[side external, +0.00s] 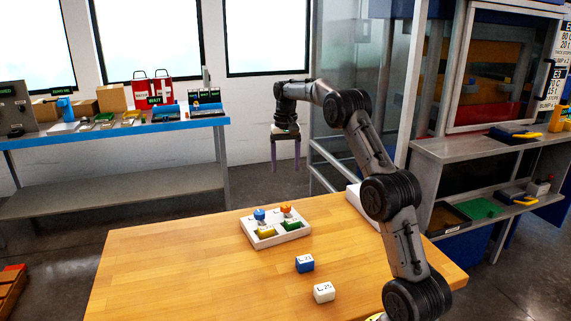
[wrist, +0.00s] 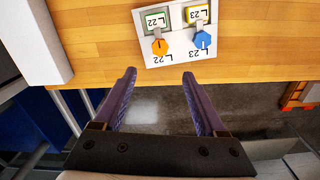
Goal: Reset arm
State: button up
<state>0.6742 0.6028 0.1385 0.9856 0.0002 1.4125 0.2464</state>
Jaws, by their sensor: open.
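My gripper (side external: 285,168) hangs in the air beyond the far edge of the wooden table, fingers pointing down. In the wrist view my gripper (wrist: 160,78) has its two purple fingers wide apart with nothing between them. A white tray (side external: 262,244) lies on the table below and in front of it. The tray holds a blue knob (side external: 259,214), an orange knob (side external: 286,209), a yellow block (side external: 266,232) and a green block (side external: 292,226). In the wrist view the tray (wrist: 177,50) carries labels L22 and L23.
On the wooden table (side external: 150,260) a blue block (side external: 304,263) and a white block (side external: 324,292) lie loose. A white box (side external: 355,196) stands at the table's right rear. A glass-walled cabinet (side external: 345,60) stands behind the arm. A bench (side external: 130,127) with supplies stands back left. The table's left side is clear.

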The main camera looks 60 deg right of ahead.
jog(key=w+a+r+n+t, duration=0.1)
jog(key=w+a+r+n, duration=0.1)
jog(key=a+r, duration=0.65)
jog(key=s+a+r+n+t+h, duration=0.1)
jog(key=s+a+r, duration=0.3)
jog(key=a, duration=0.3)
jog(key=s+a+r+n+t, duration=0.1)
jog(key=s+a+r+n, duration=0.2)
jog(key=a, duration=0.4)
jog(key=s+a+n+t, duration=0.2)
jog(key=s+a, duration=0.7)
jog(key=s, duration=0.3)
jog(key=s+a+f+n+y, duration=0.1)
jog(key=s+a+f+n, duration=0.1)
jog(key=s+f, duration=0.7)
notch_tip(320, 180, down, 3)
jog(key=shift+a+r+n+t, duration=0.2)
jog(key=shift+n+t, duration=0.1)
